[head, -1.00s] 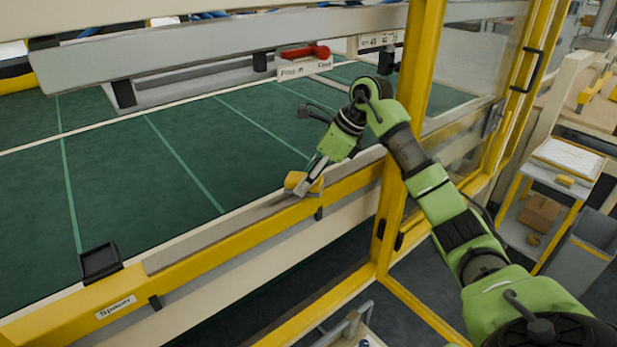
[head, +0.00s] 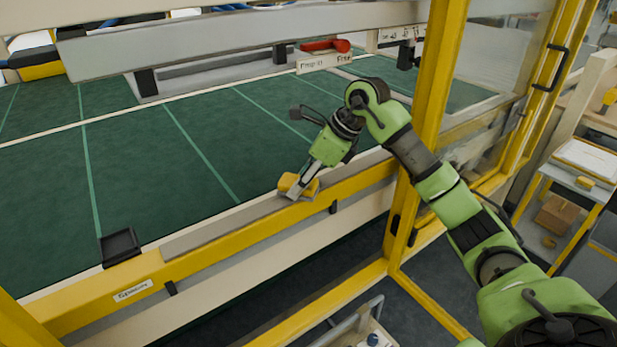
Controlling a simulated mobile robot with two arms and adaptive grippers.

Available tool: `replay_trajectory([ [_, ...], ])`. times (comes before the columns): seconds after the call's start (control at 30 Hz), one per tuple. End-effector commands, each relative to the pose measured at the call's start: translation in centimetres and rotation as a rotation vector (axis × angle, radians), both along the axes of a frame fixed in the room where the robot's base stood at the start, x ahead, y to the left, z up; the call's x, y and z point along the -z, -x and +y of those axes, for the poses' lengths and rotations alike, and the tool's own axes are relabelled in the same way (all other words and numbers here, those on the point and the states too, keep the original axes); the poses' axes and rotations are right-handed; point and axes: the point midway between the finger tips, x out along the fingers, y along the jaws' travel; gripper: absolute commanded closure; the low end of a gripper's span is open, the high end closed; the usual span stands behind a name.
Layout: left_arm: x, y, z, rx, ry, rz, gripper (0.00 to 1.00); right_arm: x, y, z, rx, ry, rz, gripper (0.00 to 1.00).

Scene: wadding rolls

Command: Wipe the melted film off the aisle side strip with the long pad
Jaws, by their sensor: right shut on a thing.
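My right gripper (head: 300,190) is shut on the long pad (head: 289,183), a yellow block with a grey underside. The gripper points down and to the left, with the pad at the grey side strip (head: 220,231). The strip runs along the near edge of the green bed, on top of the yellow rail. The pad is at the strip's right part; I cannot tell how firmly it touches. No melted film can be made out on the strip at this size. My left gripper is not in view.
A black tray-like holder (head: 120,246) sits on the rail at the strip's left end. A yellow post (head: 436,100) stands close behind my right arm. A grey beam with a red handle (head: 327,45) spans above the green bed (head: 150,165). A small cart stands at the right.

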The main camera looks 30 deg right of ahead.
Motion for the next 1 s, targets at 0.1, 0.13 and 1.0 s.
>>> replay_trajectory([
  [0.1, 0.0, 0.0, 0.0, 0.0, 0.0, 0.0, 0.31, 0.4, 0.2, 0.5, -0.004, 0.002, 0.009, 0.84],
  [0.13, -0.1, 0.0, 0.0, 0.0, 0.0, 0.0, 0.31, 0.3, 0.2, 0.6, -0.004, 0.001, 0.01, 0.84],
  [1.0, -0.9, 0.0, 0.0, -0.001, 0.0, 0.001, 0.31, 0.0, 0.7, 6.5, -0.005, 0.001, 0.009, 0.84],
])
